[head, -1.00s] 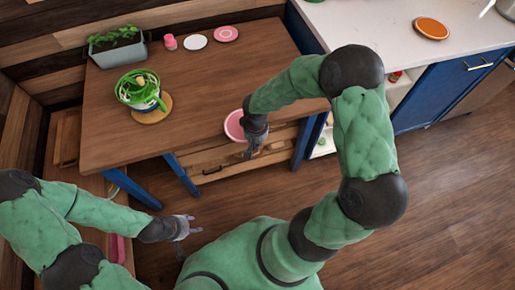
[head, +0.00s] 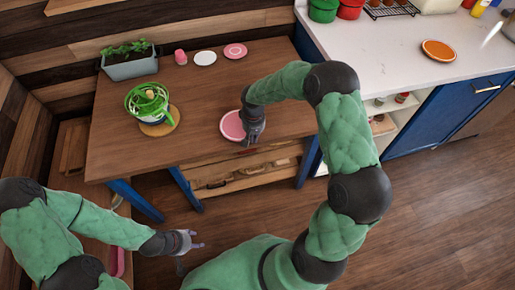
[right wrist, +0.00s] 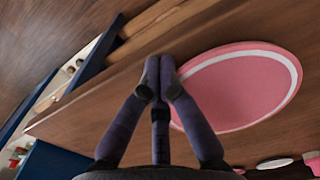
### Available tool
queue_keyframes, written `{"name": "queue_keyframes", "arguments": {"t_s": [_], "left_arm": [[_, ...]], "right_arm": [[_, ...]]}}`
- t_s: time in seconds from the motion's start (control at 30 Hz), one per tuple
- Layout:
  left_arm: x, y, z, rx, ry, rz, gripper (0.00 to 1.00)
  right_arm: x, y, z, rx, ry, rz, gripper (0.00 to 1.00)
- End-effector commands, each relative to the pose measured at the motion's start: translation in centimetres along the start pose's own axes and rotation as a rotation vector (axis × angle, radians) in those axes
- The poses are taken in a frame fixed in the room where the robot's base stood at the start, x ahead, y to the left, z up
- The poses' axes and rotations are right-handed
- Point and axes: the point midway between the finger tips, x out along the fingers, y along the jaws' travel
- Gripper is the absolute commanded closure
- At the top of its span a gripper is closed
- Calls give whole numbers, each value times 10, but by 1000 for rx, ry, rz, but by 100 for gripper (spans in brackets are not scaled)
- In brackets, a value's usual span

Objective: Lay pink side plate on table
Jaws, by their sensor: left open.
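The pink side plate (head: 232,125) has a pale rim ring and is over the wooden table (head: 190,115), just inside its front edge. It fills much of the right side of the right wrist view (right wrist: 240,88). My right gripper (head: 250,137) is at the plate's near right rim. In the right wrist view its fingers (right wrist: 159,75) are nearly together, with the plate's rim at the tips. I cannot tell whether the plate's underside touches the table. My left gripper (head: 194,241) is open and empty, low in front of the table.
The table's middle is clear. A counter (head: 400,45) stands right.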

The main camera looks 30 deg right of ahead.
Motion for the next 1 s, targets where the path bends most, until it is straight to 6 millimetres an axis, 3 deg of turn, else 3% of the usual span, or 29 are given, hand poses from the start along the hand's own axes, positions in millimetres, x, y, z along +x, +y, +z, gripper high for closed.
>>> {"name": "queue_keyframes", "arguments": {"t_s": [0.2,0.4,1.0], "left_arm": [[0,0,0,0,0,0,51],[-1,0,0,0,0,0,51],[-1,0,0,0,0,0,51]], "right_arm": [[0,0,-40,1,1,0,100],[0,0,-61,1,0,-1,100],[0,0,-64,0,0,0,100]]}}
